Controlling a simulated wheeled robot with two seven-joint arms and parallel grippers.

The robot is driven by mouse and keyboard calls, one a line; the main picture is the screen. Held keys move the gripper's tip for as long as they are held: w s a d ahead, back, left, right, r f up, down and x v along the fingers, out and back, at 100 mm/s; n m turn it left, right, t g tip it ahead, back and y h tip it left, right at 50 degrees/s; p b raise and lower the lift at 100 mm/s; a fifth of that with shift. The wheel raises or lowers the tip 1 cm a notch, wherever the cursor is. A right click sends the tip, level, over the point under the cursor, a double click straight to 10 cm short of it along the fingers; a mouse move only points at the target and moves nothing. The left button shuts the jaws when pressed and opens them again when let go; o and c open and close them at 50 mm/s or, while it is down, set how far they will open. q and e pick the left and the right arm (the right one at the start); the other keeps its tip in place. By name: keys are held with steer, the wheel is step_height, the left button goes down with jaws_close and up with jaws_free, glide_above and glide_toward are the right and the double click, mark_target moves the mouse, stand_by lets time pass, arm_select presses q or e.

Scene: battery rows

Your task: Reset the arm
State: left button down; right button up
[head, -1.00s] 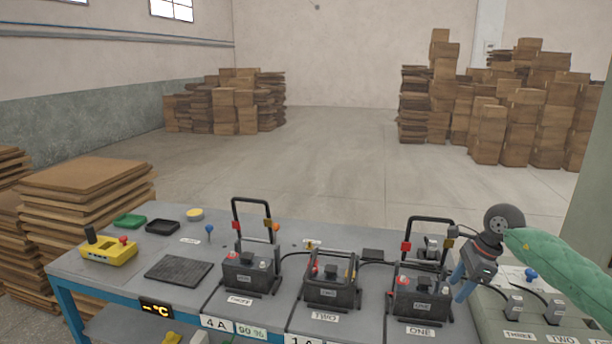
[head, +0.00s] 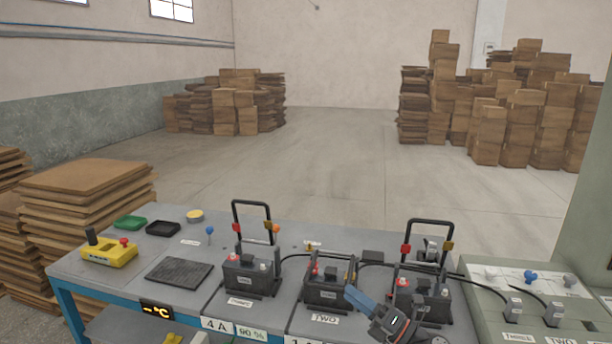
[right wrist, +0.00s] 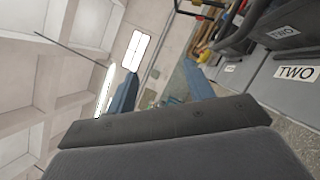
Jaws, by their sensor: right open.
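My right gripper (head: 362,302) is low in the head view, in front of the batteries between the ones labelled TWO and ONE. Its blue fingers also show in the right wrist view (right wrist: 160,88), spread apart with nothing between them. It hides part of battery ONE (head: 432,300). Battery TWO (head: 328,292) stands just left of the gripper with its handle down. Battery THREE (head: 250,278) stands further left. Batteries THREE and ONE have their black handles upright. I cannot tell from the head view whether the gripper touches a battery. My left gripper is out of view.
A green-grey charger unit (head: 488,318) with labelled sockets stands at the right. A yellow meter (head: 109,256), a black mat (head: 180,273) and small trays lie on the bench's left. Box stacks (head: 520,110) stand far behind. Bench space left of battery THREE is partly clear.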

steer(key=s+d+f+m+t+h, duration=0.1)
steer(key=s+d+f+m+h, duration=0.15)
steer(key=f+m+h, duration=0.5)
steer(key=s+d+f+m+h, duration=0.2)
steer(key=s+f+m+h, duration=0.25)
steer(key=m, duration=0.55)
steer(key=s+d+f+m+t+h, duration=0.1)
steer(key=s+d+f+m+h, duration=0.2)
steer(key=f+m+h, duration=0.35)
steer(key=s+a+f+m+g+y, duration=0.1)
steer(key=s+f+m+g, duration=0.3)
steer(key=s, duration=0.8)
steer(key=s+a+f+m+g+y, duration=0.1)
steer(key=s+a+f+m+g, duration=0.3)
steer(key=s+f+g, duration=0.4)
steer(key=s+m, duration=0.1)
steer(key=s, duration=0.4)
steer(key=shift+s+f+y+p, duration=0.15)
steer(key=shift+s+y+p, duration=0.1)
steer(key=shift+y+p, duration=0.15)
